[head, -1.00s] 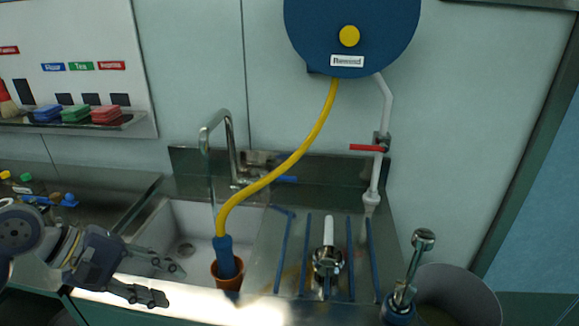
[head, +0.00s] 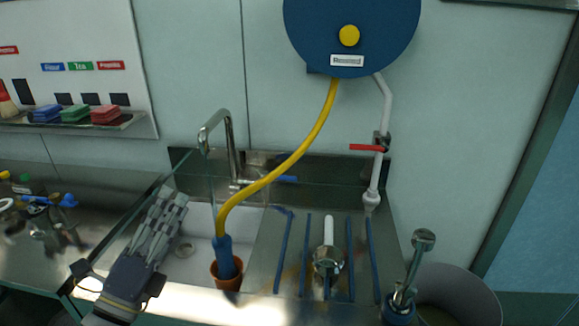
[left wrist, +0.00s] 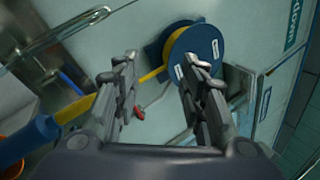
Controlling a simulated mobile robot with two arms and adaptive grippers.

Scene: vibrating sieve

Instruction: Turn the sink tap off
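The sink tap (head: 228,140) is a chrome gooseneck at the back of the sink, with a blue lever (head: 288,179) pointing right from its base. A thin pale stream seems to fall from its spout. The chrome spout also shows at the upper left of the left wrist view (left wrist: 52,38). My left gripper (head: 172,200) is over the front left of the sink, below and left of the tap, touching nothing. Its fingers point up and away; the left wrist view shows them apart and empty (left wrist: 158,75). My right gripper is not in view.
A yellow hose (head: 275,172) hangs from a blue reel (head: 352,30) across the tap's front, its blue end in a terracotta pot (head: 228,282). A red valve lever (head: 367,147) is on the white pipe to the right. A chrome sprayer (head: 423,240) stands at the front right.

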